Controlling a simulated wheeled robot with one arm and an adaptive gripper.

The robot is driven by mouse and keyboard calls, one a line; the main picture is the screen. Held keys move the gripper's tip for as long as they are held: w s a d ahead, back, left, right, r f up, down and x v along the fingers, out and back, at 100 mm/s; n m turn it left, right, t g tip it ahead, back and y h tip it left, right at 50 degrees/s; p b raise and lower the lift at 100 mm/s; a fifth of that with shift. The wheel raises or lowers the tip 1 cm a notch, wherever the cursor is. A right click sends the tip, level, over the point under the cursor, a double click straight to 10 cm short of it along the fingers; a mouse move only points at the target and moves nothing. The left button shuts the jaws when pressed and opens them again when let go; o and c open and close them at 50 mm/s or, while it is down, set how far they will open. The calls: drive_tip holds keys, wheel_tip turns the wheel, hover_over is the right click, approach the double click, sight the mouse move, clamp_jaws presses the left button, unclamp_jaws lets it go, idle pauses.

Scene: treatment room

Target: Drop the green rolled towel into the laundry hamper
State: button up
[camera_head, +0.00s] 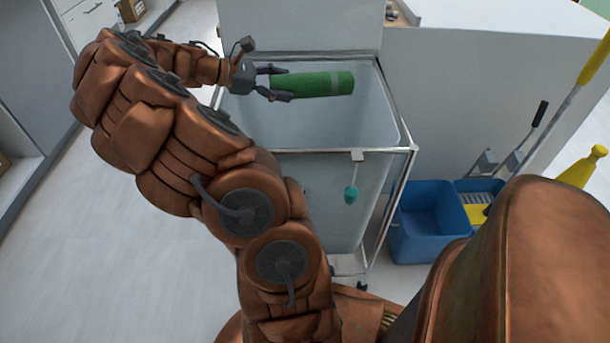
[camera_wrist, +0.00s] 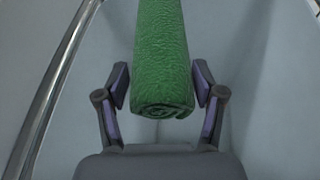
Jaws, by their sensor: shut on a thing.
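The green rolled towel (camera_head: 312,84) is held by my gripper (camera_head: 277,84) near its left end, above the open top of the laundry hamper (camera_head: 402,120). The towel lies roughly level and points to the right. In the wrist view the towel (camera_wrist: 162,60) sits between the two fingers of my gripper (camera_wrist: 162,85), with its coiled end facing the palm. The hamper is a pale liner in a metal frame, and its rail (camera_wrist: 52,85) shows at the left of the wrist view. The inside looks empty where visible; its bottom is hidden.
A raised lid or panel (camera_head: 300,25) stands behind the hamper. A blue mop bucket (camera_head: 425,222) with mop handles stands to the right. A white counter (camera_head: 480,85) is behind. Open floor (camera_head: 90,250) lies left.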

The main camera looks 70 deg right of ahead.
drive_tip(key=o, duration=1.3)
drive_tip(key=shift+c, duration=0.2)
drive_tip(key=shift+w, duration=0.1)
drive_tip(key=v, duration=1.2)
drive_tip(key=s+a+r+m+t+y+p, duration=0.25)
drive_tip(key=s+a+r+p, duration=0.35)
drive_tip(key=a+r+p, duration=0.5)
drive_tip(key=s+a+r+t+y+p, duration=0.1)
drive_tip(key=s+a+p, duration=0.3)
drive_tip(key=a, duration=0.5)
drive_tip(key=s+a+r+m+t+y+p, duration=0.1)
drive_tip(key=s+a+r+t+y+p, duration=0.1)
drive_tip(key=a+p, duration=0.5)
drive_tip(key=s+a+r+m+t+y+p, duration=0.1)
drive_tip(key=s+a+p, duration=0.4)
drive_tip(key=a, duration=0.6)
drive_tip(key=shift+s+a+r+t+y+p, duration=0.25)
drive_tip(key=shift+s+r+t+y+p, duration=0.2)
drive_tip(key=shift+r+t+y, duration=0.6)
